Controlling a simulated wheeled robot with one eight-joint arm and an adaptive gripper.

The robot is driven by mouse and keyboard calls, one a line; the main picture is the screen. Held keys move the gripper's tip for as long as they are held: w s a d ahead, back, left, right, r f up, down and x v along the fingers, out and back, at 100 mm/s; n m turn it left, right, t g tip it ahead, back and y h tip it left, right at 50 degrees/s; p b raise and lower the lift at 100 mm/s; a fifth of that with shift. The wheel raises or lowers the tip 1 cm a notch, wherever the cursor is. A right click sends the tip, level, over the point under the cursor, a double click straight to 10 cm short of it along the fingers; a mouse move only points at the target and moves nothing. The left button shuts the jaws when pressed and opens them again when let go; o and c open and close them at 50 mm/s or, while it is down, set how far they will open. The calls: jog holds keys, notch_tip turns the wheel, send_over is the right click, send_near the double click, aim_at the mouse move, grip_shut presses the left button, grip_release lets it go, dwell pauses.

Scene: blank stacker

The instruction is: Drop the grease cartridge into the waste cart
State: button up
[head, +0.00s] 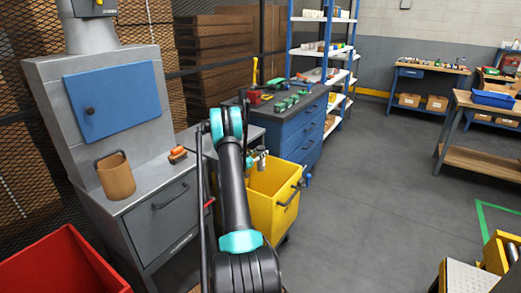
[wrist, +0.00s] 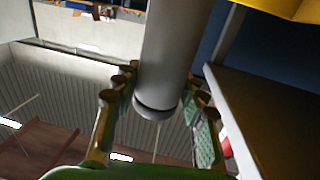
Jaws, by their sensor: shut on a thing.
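The grease cartridge (wrist: 168,58) is a plain grey cylinder with a dark ring and rounded cap near one end. In the wrist view it stands between the two fingers of my gripper (wrist: 160,122), which are shut on it. In the head view my gripper (head: 258,158) is small and partly hidden behind my arm, over the upper rim area of the yellow waste cart (head: 271,212). The cart is open-topped with a dark handle on its right side. Its yellow also shows at the top right of the wrist view (wrist: 285,8). The exact height above the rim is unclear.
A blue drawer bench (head: 297,130) with green parts on top stands behind the cart. A red bin (head: 65,265) is front left. Open floor (head: 375,190) lies to the right.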

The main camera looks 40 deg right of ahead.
jog(key=shift+f, duration=0.4)
jog(key=o, duration=1.2)
jog(key=shift+o, duration=0.2)
jog(key=v, duration=1.2)
